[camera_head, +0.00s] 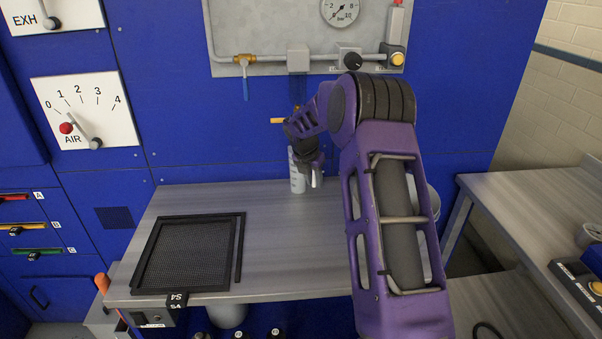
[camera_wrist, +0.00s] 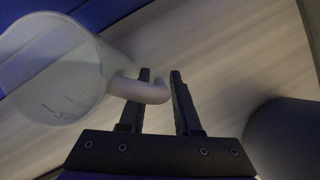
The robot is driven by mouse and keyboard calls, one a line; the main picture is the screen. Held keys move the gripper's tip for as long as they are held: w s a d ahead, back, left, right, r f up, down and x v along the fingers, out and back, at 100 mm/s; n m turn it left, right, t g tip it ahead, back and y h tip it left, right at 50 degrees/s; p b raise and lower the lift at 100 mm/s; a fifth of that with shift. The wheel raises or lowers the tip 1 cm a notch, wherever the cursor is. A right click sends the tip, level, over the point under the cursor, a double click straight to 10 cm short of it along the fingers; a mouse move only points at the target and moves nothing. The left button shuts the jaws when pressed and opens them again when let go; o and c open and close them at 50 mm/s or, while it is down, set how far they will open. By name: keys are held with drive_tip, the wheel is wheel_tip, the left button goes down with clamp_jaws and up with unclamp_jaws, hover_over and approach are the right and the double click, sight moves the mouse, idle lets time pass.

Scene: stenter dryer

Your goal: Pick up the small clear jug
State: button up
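The small clear jug (camera_head: 297,178) stands upright on the grey bench against the blue panel, partly hidden by my gripper. It is whitish and translucent with graduation marks. In the wrist view the jug (camera_wrist: 58,72) fills the left side, and its handle (camera_wrist: 140,89) reaches across the left finger into the space between the fingers. My gripper (camera_head: 314,178) is beside the jug's right side, pointing down. In the wrist view my gripper (camera_wrist: 160,75) is open, with a gap between its two fingers. I cannot tell whether a finger touches the handle.
The grey bench (camera_head: 275,245) has free room in front of the jug. A black mesh frame (camera_head: 188,255) lies on its left. A pale container (camera_head: 434,203) is mostly hidden behind my arm. A pipe panel with a blue-handled valve (camera_head: 245,75) hangs above. In the wrist view a dark rounded shape (camera_wrist: 285,140) is at lower right.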

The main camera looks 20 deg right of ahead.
drive_tip(key=shift+r, duration=0.1)
clamp_jaws()
idle(1.2)
